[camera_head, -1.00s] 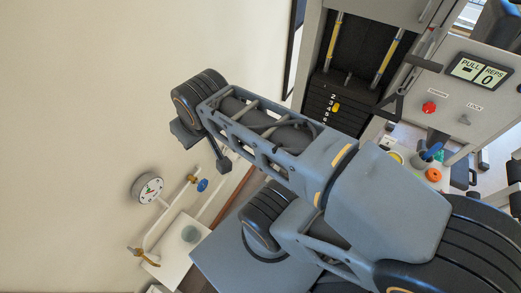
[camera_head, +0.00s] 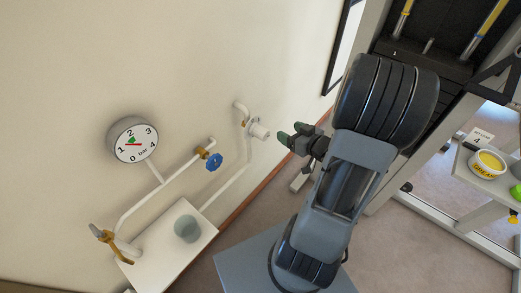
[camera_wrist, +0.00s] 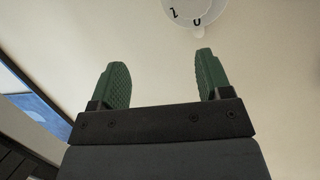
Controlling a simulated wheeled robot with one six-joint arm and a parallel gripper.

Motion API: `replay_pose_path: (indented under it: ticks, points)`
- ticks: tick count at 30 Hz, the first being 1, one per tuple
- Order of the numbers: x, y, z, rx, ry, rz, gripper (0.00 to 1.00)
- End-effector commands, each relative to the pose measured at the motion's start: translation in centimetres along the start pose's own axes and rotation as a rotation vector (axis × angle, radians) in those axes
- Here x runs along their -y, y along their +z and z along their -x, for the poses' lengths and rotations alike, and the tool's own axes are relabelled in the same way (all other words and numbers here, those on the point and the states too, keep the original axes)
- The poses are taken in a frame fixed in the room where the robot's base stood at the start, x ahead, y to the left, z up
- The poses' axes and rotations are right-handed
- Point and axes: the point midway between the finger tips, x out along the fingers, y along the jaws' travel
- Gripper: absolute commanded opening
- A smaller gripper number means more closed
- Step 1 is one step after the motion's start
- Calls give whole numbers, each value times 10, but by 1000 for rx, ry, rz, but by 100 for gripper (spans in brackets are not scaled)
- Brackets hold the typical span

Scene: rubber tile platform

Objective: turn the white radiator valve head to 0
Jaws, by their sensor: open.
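The white radiator valve head (camera_head: 260,132) is on the pipe by the wall, just left of my gripper in the head view. In the wrist view, its round white face (camera_wrist: 195,10) is cut off by the top edge. Two dark marks show on it; one looks like a 0 and the other I cannot read for sure. A small pale nub sits at the face's lower rim. My gripper (camera_head: 291,132) is open and empty, its green fingers pointing at the valve head with a gap between. Both fingers (camera_wrist: 162,78) show apart in the wrist view, below the face.
A pressure gauge (camera_head: 132,141), a blue valve knob (camera_head: 215,162) and a brass tap (camera_head: 108,240) are on the pipes to the left. A grey cup (camera_head: 187,229) stands on a white surface (camera_head: 150,268). Gym frames and a shelf are on the right.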

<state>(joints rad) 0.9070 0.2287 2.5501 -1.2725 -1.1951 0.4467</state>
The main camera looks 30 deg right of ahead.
Motion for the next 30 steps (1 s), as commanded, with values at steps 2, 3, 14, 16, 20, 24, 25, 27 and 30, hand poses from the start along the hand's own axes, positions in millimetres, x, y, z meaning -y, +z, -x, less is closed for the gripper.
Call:
replay_pose_path:
  ticks: [2,3,14,16,20,24,25,27,30]
  points:
    - [3,35,4,-61,-68,-72,72]
    - [7,42,7,-90,-100,-103,72]
    - [23,56,9,-207,-227,-216,72]
    - [26,53,-2,-208,-229,-216,72]
    - [31,47,-26,-206,-230,-215,72]
    - [36,41,-52,-206,-229,-214,72]
    - [37,40,-58,-207,-228,-215,72]
    - [39,37,-69,-206,-228,-213,72]
    - [42,33,-83,-207,-226,-214,72]
